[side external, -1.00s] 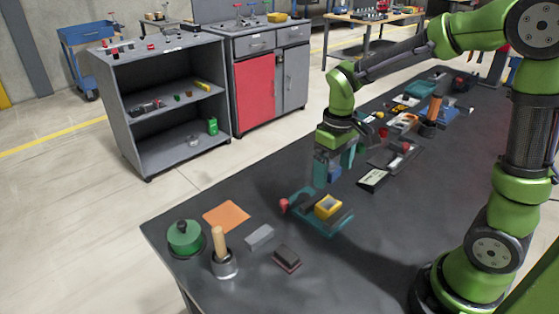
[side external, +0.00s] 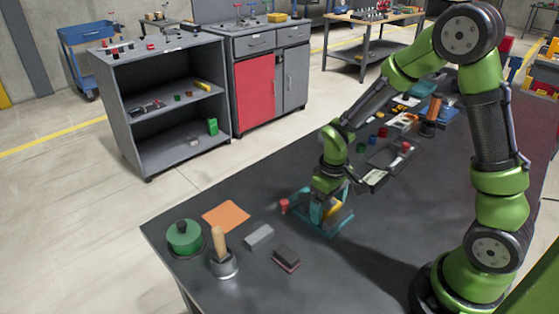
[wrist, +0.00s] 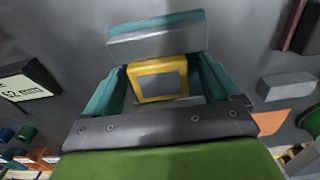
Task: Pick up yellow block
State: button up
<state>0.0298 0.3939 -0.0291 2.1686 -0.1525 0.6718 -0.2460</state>
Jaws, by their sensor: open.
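The yellow block (side external: 334,209) is partly hidden behind my gripper (side external: 322,208) in the side view. In the wrist view the yellow block (wrist: 160,68) shows a yellow frame with a grey middle. It lies between the teal fingers of my gripper (wrist: 163,80), which are open, with a gap seen on each side. A teal holder (side external: 328,232) lies on the table under and around the block, largely covered by my gripper. Whether any finger touches the block or the holder cannot be told.
A red piece (side external: 284,206) stands just left of my gripper. The table's front middle is clear.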

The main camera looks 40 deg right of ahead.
jog(key=shift+r, duration=0.1)
jog(key=c, duration=1.2)
